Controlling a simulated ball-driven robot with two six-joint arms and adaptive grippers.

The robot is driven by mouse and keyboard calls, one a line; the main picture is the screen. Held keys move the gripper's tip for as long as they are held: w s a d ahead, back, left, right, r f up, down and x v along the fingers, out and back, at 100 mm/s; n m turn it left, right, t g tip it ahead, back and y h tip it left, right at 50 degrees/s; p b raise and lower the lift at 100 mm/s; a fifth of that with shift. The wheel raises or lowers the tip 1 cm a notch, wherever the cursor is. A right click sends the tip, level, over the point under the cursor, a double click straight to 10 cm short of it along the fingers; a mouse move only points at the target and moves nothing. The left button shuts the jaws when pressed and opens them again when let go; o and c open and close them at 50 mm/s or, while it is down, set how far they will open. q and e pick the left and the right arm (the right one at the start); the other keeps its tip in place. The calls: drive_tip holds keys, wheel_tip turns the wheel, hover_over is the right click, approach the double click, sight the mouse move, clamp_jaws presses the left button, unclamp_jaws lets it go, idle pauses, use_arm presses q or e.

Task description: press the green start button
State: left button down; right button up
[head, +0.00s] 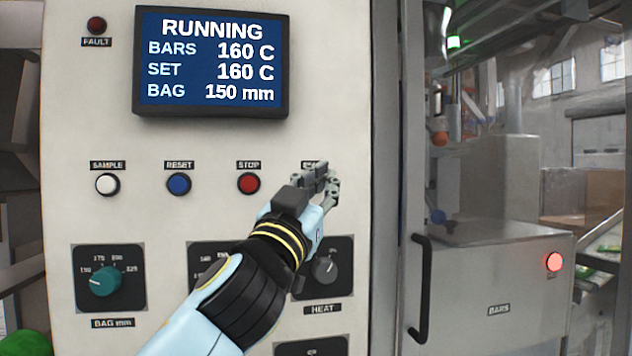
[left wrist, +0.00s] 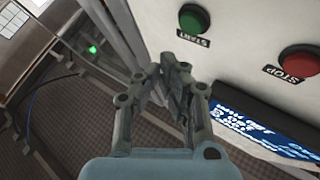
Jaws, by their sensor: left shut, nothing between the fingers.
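The green start button (left wrist: 193,20) shows in the left wrist view, above its START label (left wrist: 192,40) on the pale panel. In the head view my left gripper (head: 322,174) hides the button and most of its label. My left gripper's fingers (left wrist: 174,66) are shut and empty. In the left wrist view the fingertips show below and left of the button, with a visible gap in the picture; I cannot tell the depth between them. The screen (head: 211,60) reads RUNNING, bars 160 C, set 160 C, bag 150 mm. My right gripper is not in view.
The red stop button (head: 248,183), blue reset button (head: 179,184) and white sample button (head: 107,184) sit in a row to the left. Below are the green bag knob (head: 105,282) and heat knob (head: 325,268). A black door handle (head: 421,290) stands at right, near a lit red lamp (head: 553,262).

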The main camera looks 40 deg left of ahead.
use_arm(q)
drive_tip(key=shift+s+d, duration=0.85)
drive_tip(key=shift+d, duration=0.15)
drive_tip(key=shift+a, duration=0.1)
